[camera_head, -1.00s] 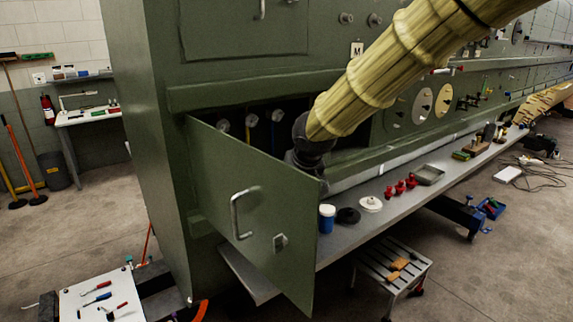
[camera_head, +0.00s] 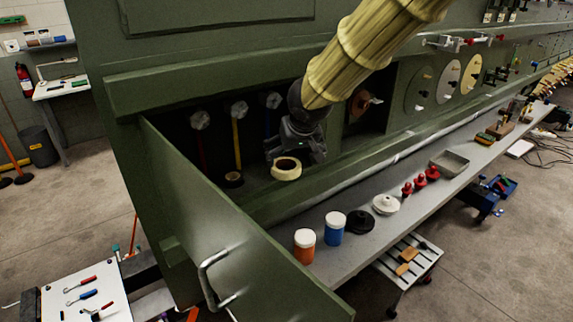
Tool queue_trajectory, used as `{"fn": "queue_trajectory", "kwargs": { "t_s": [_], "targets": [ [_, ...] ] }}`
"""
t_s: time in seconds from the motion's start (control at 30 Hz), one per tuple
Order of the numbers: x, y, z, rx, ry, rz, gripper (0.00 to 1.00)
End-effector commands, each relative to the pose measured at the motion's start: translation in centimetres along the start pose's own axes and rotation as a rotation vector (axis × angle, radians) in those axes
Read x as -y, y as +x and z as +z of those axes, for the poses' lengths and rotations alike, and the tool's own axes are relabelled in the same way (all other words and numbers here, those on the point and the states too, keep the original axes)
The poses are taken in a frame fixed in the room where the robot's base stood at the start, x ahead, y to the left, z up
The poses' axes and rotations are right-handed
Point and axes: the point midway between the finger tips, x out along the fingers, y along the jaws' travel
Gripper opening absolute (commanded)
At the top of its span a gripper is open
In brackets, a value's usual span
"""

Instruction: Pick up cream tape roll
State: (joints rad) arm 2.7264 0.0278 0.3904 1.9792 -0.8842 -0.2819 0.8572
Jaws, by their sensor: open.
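The cream tape roll (camera_head: 286,170) is a pale ring with a dark centre. It lies on the floor of the open green compartment, near its front. My gripper (camera_head: 292,152) comes down from the upper right and is right above and behind the roll, with its dark fingers close to it. The jaws are open. I cannot tell whether a finger touches the roll. The fingertips are partly hidden by the roll and the dark compartment.
The green door (camera_head: 215,220) stands open at the left. A dark roll (camera_head: 232,180) lies left of the cream one. A grey shelf (camera_head: 345,262) below holds an orange jar (camera_head: 304,247), a blue jar (camera_head: 334,229), a black disc (camera_head: 360,222), a white disc (camera_head: 386,204) and red items.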

Motion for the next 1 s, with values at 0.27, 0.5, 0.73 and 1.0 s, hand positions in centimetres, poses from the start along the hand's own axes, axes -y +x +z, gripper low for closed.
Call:
{"fn": "queue_trajectory", "kwargs": {
  "t_s": [0.27, 0.5, 0.73, 1.0],
  "targets": [
    [-0.2, 4.2, -1.2, 0.019, 0.000, -0.005, 0.96],
    [-0.3, 5.9, -1.8, 0.022, 0.001, -0.006, 0.96],
    [-0.1, 8.2, -2.1, 0.021, 0.001, -0.005, 0.96],
    [-0.2, 9.8, -2.1, 0.021, 0.002, -0.005, 0.96]
  ]
}}
